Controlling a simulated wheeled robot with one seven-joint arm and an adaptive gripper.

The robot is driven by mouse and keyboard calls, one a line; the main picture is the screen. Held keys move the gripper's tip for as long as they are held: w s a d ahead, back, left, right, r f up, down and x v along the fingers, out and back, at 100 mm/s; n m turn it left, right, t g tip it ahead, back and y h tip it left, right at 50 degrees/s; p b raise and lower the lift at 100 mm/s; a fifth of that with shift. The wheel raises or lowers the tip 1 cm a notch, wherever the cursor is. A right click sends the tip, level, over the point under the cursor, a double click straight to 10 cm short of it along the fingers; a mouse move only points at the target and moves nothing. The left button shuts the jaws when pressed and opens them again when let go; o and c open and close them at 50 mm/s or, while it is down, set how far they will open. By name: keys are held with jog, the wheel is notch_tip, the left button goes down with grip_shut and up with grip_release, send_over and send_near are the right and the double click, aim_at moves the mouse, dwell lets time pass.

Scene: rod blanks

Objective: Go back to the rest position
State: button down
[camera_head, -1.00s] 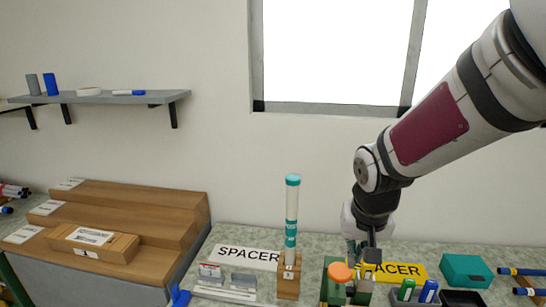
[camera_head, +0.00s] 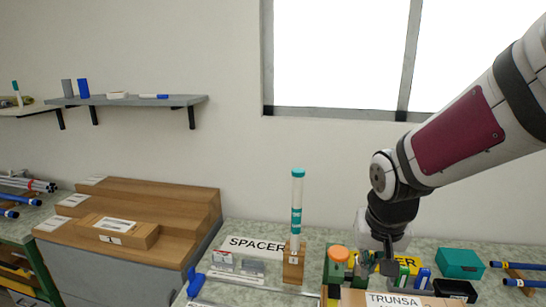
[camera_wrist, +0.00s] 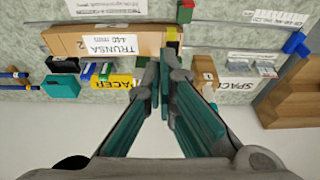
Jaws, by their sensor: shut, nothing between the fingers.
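My gripper (camera_head: 388,266) is at the right in the head view, pointing down above the bench beside the yellow SPACER label. In the wrist view its teal fingers (camera_wrist: 163,72) are brought together with nothing between them. A teal and white rod (camera_head: 297,200) stands upright in a wooden block (camera_head: 293,268) to the left of my gripper, apart from it. The brown TRUNSA box (camera_head: 352,297) lies at the bench front, partly cut off; it also shows in the wrist view (camera_wrist: 62,42).
A teal box (camera_head: 461,263) and a black tray (camera_head: 455,290) are right of my gripper. An orange-topped item (camera_head: 338,253) and green and blue pieces (camera_head: 422,278) stand close by. Wooden steps (camera_head: 170,212) are at the left. A wall shelf (camera_head: 135,101) is higher up.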

jog(key=s+r+n+t, duration=0.1)
jog(key=s+r, duration=0.4)
jog(key=s, duration=0.3)
jog(key=s+r+n+t, duration=0.1)
jog(key=s+r, duration=0.5)
jog(key=s, duration=0.3)
jog(key=shift+d+y, duration=0.2)
jog(key=shift+y, duration=0.1)
